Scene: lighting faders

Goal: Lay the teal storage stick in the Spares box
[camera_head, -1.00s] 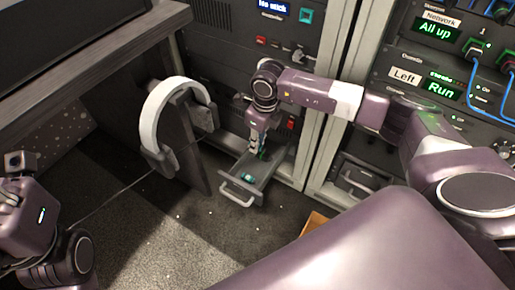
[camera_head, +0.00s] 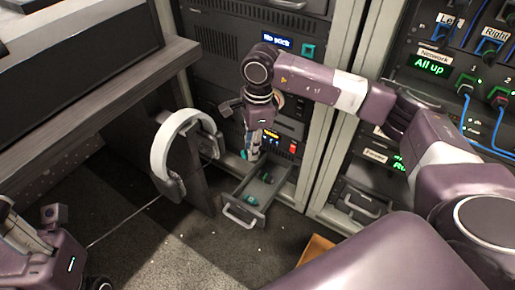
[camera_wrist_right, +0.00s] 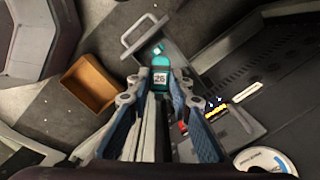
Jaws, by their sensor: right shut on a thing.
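My right gripper (camera_head: 250,156) is shut on a teal stick (camera_wrist_right: 161,72) with a white label reading 26. It holds the stick above the open drawer (camera_head: 240,213); the stick also shows as a small teal spot in the head view (camera_head: 244,155). Another small teal piece (camera_wrist_right: 157,49) lies in the drawer near its handle. A brown open box (camera_wrist_right: 90,83) on the floor looks empty; its corner shows in the head view (camera_head: 317,246). No Spares label is readable. Part of my left arm is at the lower left of the head view; its jaws are unclear.
The rack panel above the drawer has a screen (camera_head: 277,41) reading "No stick". A white headset-like band (camera_head: 170,150) hangs on the desk side, left of my right gripper. A second rack with blue cables (camera_head: 465,95) stands right. Floor lies open before the drawer.

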